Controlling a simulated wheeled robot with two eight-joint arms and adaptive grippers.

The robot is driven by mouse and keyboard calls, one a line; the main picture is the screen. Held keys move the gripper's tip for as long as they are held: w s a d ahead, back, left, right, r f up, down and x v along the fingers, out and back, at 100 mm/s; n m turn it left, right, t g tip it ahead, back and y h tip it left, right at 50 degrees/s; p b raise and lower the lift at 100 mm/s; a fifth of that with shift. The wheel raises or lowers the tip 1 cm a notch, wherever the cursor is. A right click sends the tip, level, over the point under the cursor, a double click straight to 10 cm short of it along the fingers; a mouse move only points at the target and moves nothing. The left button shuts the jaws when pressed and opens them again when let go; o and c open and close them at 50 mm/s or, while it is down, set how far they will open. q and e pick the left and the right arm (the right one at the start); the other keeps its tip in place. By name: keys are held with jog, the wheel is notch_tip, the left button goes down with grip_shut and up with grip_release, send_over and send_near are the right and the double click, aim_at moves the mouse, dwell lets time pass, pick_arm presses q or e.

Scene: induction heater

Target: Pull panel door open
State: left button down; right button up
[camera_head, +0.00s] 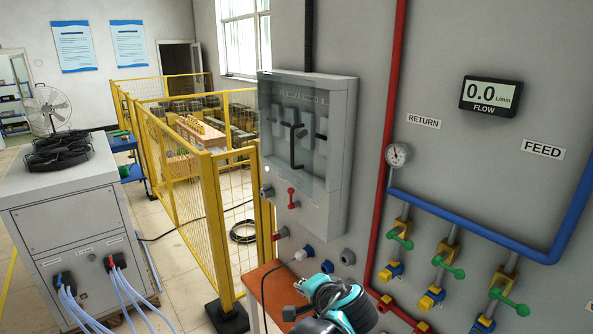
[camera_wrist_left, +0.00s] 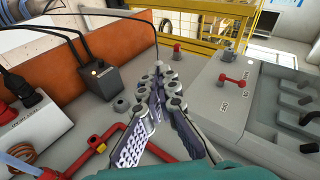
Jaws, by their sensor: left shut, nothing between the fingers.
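The grey panel box (camera_head: 342,150) is mounted on the wall in the head view. Its clear front door (camera_head: 284,120) looks closed over dark switches, though the clear pane makes this hard to judge. A red handle (camera_head: 292,198) sits low on the box front. In the left wrist view the panel box (camera_wrist_left: 238,122) and its red handle (camera_wrist_left: 235,80) lie right of the fingers. My left gripper (camera_wrist_left: 160,88) is shut and empty, apart from the panel. In the head view its teal body shows below the panel, with its fingertips unclear. My right gripper is not in view.
An orange-brown board (camera_head: 268,290) lies below the panel. Red pipe (camera_head: 383,130) and blue pipe (camera_head: 470,219) run right of it, with green-handled valves (camera_head: 448,266). A yellow fence (camera_head: 211,220) and grey cabinet (camera_head: 70,225) stand left. Open air lies before the panel.

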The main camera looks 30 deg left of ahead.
pick_arm(q)
jog(key=w+r+y+p, duration=0.3)
jog(key=w+r+p, duration=0.25)
jog(key=r, duration=0.45)
jog(key=m+t+y+p, duration=0.2)
jog(key=y+p, duration=0.2)
send_near(310, 180)
jog(key=a, duration=0.2)
jog(key=w+a+r+p, duration=0.1)
jog(key=a, duration=0.2)
jog(key=w+a+p, duration=0.1)
jog(key=a, duration=0.1)
jog(key=shift+w+a+r, duration=0.15)
jog(key=shift+a+r, duration=0.05)
jog(key=shift+a, duration=0.1)
jog(key=s+a, duration=0.2)
jog(key=s, duration=0.1)
jog(key=shift+a+p, duration=0.3)
jog(key=shift+p, duration=0.1)
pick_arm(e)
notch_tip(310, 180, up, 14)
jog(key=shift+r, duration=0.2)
pick_arm(q)
jog(key=shift+w+f, duration=0.1)
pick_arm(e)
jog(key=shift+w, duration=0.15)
pick_arm(q)
jog(key=shift+s+a, duration=0.2)
